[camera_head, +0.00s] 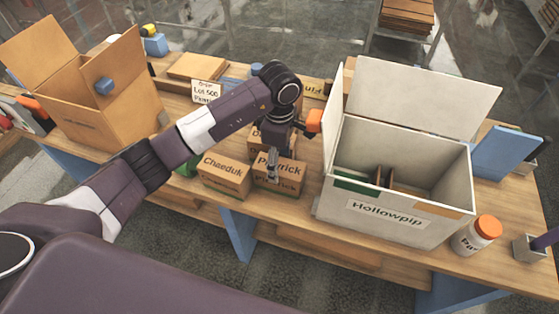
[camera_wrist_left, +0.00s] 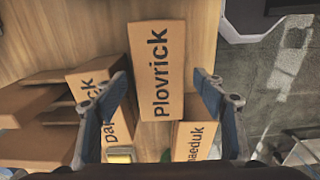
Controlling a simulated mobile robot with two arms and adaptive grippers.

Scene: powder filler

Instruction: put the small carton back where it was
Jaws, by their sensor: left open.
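A small brown carton labelled Plovrick (camera_head: 292,184) stands at the table's front edge, right of the Chaeduk carton (camera_head: 223,180). My left gripper (camera_head: 272,172) is open over the Plovrick carton and hides part of its label in the head view. In the left wrist view, the Plovrick carton (camera_wrist_left: 172,45) lies between and beyond the two open fingers (camera_wrist_left: 160,82). I cannot tell whether the fingers touch it. The Chaeduk carton (camera_wrist_left: 195,148) shows partly behind the right finger. My right gripper is out of view.
A large white box labelled Hollowpip (camera_head: 388,212) stands open at right, close to the cartons. An open brown box (camera_head: 125,95) stands at left. A jar with an orange lid (camera_head: 472,240) is at the front right. A carton starting "Da" (camera_wrist_left: 92,78) stands beside the left finger.

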